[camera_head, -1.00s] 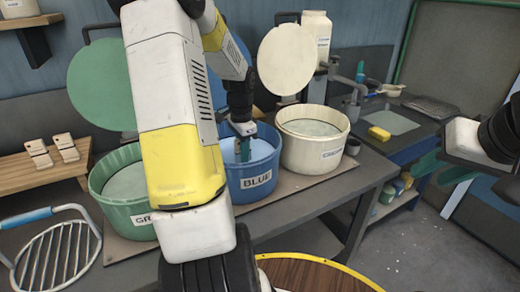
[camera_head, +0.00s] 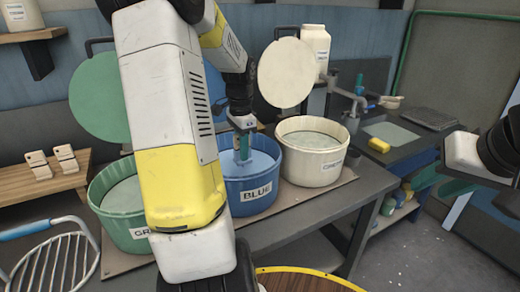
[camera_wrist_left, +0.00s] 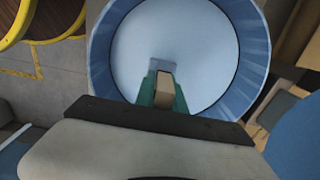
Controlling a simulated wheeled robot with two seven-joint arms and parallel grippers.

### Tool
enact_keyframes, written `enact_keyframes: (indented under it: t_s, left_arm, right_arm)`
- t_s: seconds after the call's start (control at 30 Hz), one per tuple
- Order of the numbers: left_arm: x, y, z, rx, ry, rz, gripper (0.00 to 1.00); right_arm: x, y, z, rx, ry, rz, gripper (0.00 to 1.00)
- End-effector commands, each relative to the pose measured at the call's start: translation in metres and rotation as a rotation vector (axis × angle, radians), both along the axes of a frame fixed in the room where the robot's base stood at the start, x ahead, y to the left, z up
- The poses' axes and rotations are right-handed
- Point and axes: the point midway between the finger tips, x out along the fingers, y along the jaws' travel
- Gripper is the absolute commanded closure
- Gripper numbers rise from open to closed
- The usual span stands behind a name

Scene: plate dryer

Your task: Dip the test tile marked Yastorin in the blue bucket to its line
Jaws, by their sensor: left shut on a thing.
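The blue bucket (camera_head: 257,200), labelled BLUE, stands with its lid up between a green and a cream bucket. My left gripper (camera_head: 242,140) is above its opening, pointing down, fingers close together. In the left wrist view the teal fingers (camera_wrist_left: 164,90) are shut on a small pale tile (camera_wrist_left: 164,88), seen end-on over the pale blue liquid. Its lettering and line cannot be read, and whether its lower end touches the liquid is unclear. My right gripper (camera_head: 445,185) is at the right, away from the buckets, its teal fingers apart and empty.
The green bucket (camera_head: 118,228) is partly hidden by my left arm. The cream bucket (camera_head: 313,165) is to the right. A wooden rack (camera_head: 20,187) with pale tiles (camera_head: 38,164) stands at left, near a wire rack (camera_head: 55,262). A sink and yellow sponge (camera_head: 379,145) are at right.

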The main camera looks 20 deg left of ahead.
Motion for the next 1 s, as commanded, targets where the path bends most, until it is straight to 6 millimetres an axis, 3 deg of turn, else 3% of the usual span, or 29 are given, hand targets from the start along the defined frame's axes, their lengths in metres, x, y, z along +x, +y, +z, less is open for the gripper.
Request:
enact_keyframes:
  t_s: [0.7,1.0]
  left_arm:
    - [0.0,0.0,0.043,0.0,-0.003,0.0,1.0]
    - [0.0,0.0,0.046,-0.001,-0.001,0.001,1.0]
  right_arm:
    - [0.0,0.0,0.0,0.0,0.0,0.0,0.64]
    - [0.0,0.0,0.0,0.0,0.0,0.0,0.64]
